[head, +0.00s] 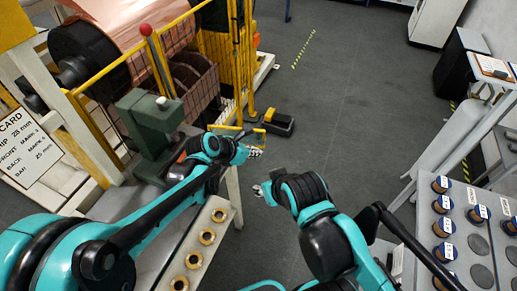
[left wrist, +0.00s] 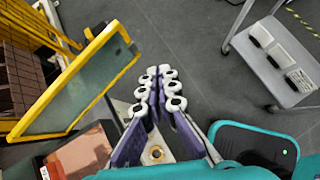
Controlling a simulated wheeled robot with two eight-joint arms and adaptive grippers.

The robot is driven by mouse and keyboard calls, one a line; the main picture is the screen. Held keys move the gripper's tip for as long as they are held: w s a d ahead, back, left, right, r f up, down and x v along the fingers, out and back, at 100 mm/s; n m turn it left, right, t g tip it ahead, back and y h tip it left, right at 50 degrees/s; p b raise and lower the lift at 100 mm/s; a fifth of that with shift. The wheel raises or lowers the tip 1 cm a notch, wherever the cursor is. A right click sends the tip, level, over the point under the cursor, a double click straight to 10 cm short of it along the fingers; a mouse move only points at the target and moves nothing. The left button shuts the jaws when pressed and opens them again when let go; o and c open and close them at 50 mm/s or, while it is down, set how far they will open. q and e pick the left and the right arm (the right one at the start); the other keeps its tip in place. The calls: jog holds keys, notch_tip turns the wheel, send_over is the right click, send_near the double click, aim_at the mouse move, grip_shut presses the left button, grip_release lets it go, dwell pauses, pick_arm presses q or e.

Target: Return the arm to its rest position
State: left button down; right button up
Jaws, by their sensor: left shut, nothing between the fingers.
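My left arm reaches in from the left in the head view, and its gripper (head: 256,153) hangs over the floor just past the end of the white bench. In the left wrist view this gripper (left wrist: 158,84) has its pale-tipped fingers together with nothing between them. My right gripper (head: 259,190) points left below it in the head view, apart from it. It is small there, and its finger opening cannot be made out.
A white bench (head: 222,213) with several brass rings lies under my left arm. Behind it are a green press (head: 151,125), yellow fencing and a copper roll (head: 140,22). At right, a table holds several copper spools (head: 442,204). The middle floor (head: 340,110) is clear.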

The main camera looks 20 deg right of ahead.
pick_arm(q)
jog(key=s+a+r+p, duration=0.1)
jog(key=s+a+r, duration=0.1)
jog(key=s+r, duration=0.2)
jog(key=shift+a+r+p, duration=0.15)
jog(key=shift+r+p, duration=0.1)
jog(key=shift+p, duration=0.05)
jog(key=s+a+m+t+y, duration=0.1)
jog(key=s+a+m+y, duration=0.1)
jog(key=s+a+m, duration=0.2)
jog(key=s+a+m+t+y+b, duration=0.1)
jog(key=s+a+m+y, duration=0.2)
jog(key=a+m, duration=0.8)
jog(key=s+a+m+t+y+b, duration=0.1)
jog(key=s+a+m+y, duration=0.2)
jog(key=a, duration=1.7)
jog(key=s+m, duration=0.1)
jog(key=m, duration=0.3)
jog(key=shift+s+a+f+m+t, duration=0.2)
jog(key=shift+s+m+t, duration=0.1)
jog(key=shift+s+m, duration=0.1)
